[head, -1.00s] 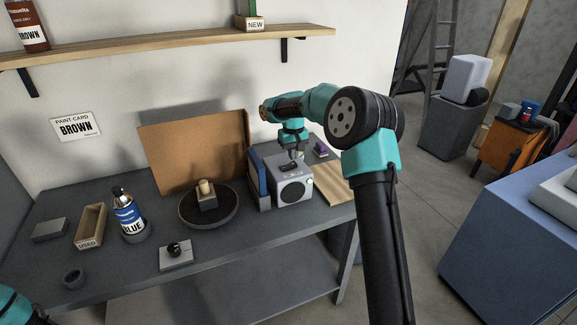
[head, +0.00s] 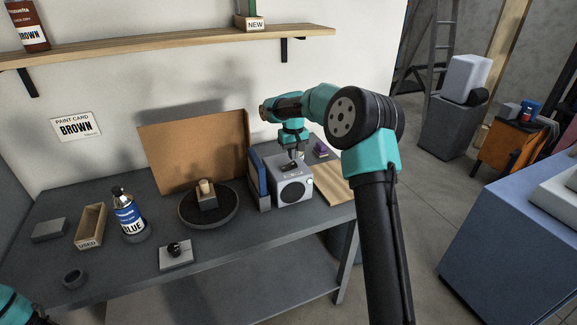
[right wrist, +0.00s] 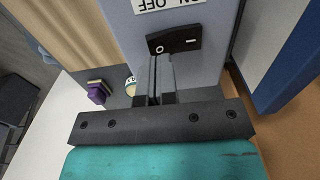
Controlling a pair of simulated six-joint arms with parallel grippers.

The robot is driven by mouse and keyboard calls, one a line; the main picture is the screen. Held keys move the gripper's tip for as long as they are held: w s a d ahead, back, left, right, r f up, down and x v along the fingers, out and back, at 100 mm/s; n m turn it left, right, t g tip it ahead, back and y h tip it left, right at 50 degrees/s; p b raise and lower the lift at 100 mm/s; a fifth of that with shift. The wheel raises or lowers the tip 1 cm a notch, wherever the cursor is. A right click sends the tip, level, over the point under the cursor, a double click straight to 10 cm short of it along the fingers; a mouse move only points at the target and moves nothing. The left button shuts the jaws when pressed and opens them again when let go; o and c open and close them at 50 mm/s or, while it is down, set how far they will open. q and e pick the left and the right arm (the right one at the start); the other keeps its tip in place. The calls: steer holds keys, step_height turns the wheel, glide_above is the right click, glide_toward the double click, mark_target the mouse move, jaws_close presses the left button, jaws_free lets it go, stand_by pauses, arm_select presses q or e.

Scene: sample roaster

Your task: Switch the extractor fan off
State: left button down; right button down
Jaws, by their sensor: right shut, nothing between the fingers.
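The extractor fan is a light grey box (head: 293,187) with a round dark grille, standing on the right part of the bench. Its black rocker switch (right wrist: 174,42) sits on top, beside an ON/OFF label (right wrist: 165,4), as the right wrist view shows. The rocker has a circle mark on its left end and a line mark on its right end. My right gripper (right wrist: 155,60) is shut and empty, its tips right at the circle end of the rocker. I cannot tell if they touch it. In the head view the right gripper (head: 292,164) points down over the box.
A blue panel (head: 259,178) stands close against the box's left side. A turntable (head: 222,216) with a cardboard screen (head: 180,150) behind it is further left, near a blue-labelled can (head: 128,215). A wooden board (head: 334,183) lies right of the box.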

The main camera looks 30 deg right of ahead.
mark_target(293, 163)
steer(key=shift+f, duration=1.4)
stand_by(1.2)
steer(key=shift+r, duration=3.55)
